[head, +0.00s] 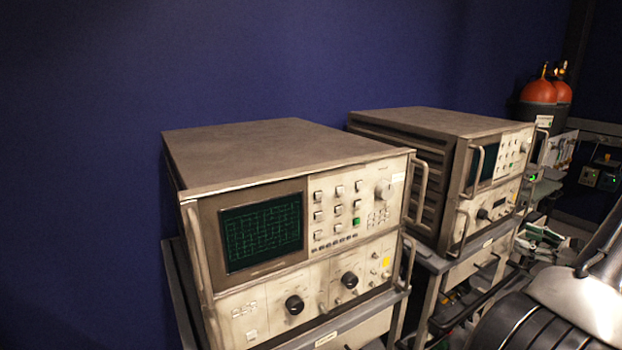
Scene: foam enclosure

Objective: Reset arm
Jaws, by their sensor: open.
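My gripper is not in view in the head view. Dark and silver rounded parts fill the lower right corner, and I see no fingers or fingertips there.
A beige instrument (270,155) with a dark green grid screen (262,233) stands on a grey cart in the middle. A second instrument (440,122) stands on another cart to its right. Orange-topped cylinders (538,92) are at the back right. A plain blue wall (150,70) lies behind.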

